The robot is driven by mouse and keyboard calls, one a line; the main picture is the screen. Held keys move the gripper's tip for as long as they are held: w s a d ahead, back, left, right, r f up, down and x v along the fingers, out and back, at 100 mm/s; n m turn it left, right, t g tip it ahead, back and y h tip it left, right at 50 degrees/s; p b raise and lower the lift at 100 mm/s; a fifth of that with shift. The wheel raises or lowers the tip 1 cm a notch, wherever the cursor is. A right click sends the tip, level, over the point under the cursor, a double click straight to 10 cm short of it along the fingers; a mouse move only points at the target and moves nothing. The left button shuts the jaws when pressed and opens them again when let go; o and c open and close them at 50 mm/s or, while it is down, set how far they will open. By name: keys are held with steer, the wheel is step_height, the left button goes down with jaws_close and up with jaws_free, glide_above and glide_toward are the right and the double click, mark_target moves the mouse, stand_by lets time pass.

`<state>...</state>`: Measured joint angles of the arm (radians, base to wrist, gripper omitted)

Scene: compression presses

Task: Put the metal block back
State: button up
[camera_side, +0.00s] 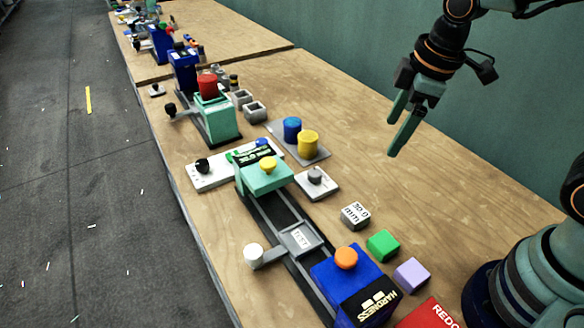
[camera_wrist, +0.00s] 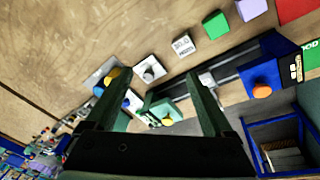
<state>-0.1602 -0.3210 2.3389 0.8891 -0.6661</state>
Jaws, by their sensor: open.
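The metal block (camera_side: 355,215) is a small silver-grey cube marked 30.0 mm. It stands on the wooden table to the right of the press rail, and also shows near the top middle of the wrist view (camera_wrist: 183,44). My gripper (camera_side: 392,138) is open and empty, raised above the table at the upper right, apart from the block. In the wrist view its two green fingers (camera_wrist: 156,75) are spread, with the block beyond their tips. The press (camera_side: 290,230) has a teal head with a yellow knob, a grey TEST plate and a blue HARDNESS end with an orange knob.
A green block (camera_side: 383,245), a lilac block (camera_side: 411,275) and a red pad (camera_side: 430,315) lie near the metal block. Blue (camera_side: 292,130) and yellow (camera_side: 308,145) cylinders stand on a grey plate. A grey-knobbed plate (camera_side: 317,184) sits beside the press. The table's right side is clear.

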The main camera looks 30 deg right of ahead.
steer(key=s+d+r+m+t, duration=0.2)
steer(key=d+r+m, duration=0.3)
steer(key=m, duration=0.4)
steer(key=shift+s+t, duration=0.25)
steer(key=shift+t, duration=0.25)
stand_by(0.5)
